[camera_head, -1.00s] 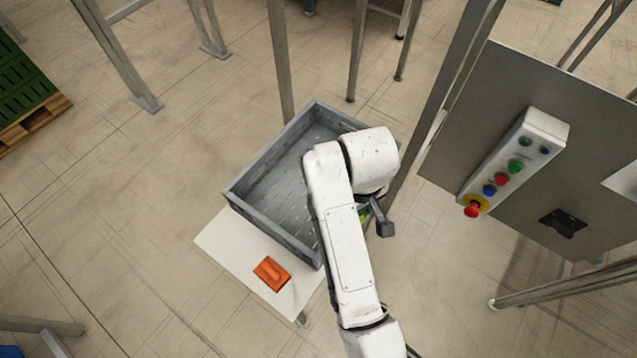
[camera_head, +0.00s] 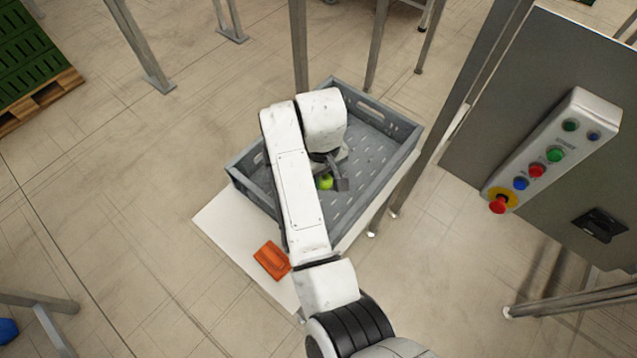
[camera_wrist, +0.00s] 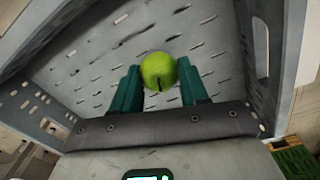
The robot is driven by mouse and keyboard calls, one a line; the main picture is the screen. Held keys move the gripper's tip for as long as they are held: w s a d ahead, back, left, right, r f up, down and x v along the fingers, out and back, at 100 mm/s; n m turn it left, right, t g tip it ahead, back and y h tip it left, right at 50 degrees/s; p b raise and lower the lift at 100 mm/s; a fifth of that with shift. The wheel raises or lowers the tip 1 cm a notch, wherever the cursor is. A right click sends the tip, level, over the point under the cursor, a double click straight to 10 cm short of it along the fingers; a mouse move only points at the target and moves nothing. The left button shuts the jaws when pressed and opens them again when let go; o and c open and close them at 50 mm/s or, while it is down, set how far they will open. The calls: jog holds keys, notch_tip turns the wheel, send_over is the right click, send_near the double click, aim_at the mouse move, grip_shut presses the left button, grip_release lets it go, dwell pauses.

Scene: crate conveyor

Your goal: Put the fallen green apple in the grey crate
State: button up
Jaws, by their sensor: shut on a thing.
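The green apple (camera_head: 325,182) is held between the fingers of my gripper (camera_head: 332,180) over the inside of the grey crate (camera_head: 400,133). In the wrist view the apple (camera_wrist: 159,71) sits between the two dark green fingertips (camera_wrist: 160,80), with the slotted crate floor behind it. The crate is otherwise empty where I can see it. My arm hides part of its left side. The exact height of the apple above the crate floor is hard to tell.
The crate stands on a white table (camera_head: 222,222). An orange object (camera_head: 271,260) lies on the table beside the crate. A control panel with buttons (camera_head: 548,150) stands to the right, and metal posts (camera_head: 300,45) rise close around the crate.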

jog(key=shift+w+a+f, duration=0.2)
jog(key=shift+w+f, duration=0.15)
jog(key=shift+f, duration=0.15)
jog(key=shift+w+a+f, duration=0.2)
jog(key=shift+w+f, duration=0.1)
jog(key=shift+f, duration=0.15)
jog(key=shift+f+b, duration=0.35)
jog(key=shift+f, duration=1.1)
jog(key=shift+f, duration=0.15)
jog(key=o, duration=1)
notch_tip(320, 180, up, 12)
jog(key=shift+a+r+p, duration=0.1)
jog(key=shift+r+p, duration=0.05)
jog(key=shift+p, duration=0.55)
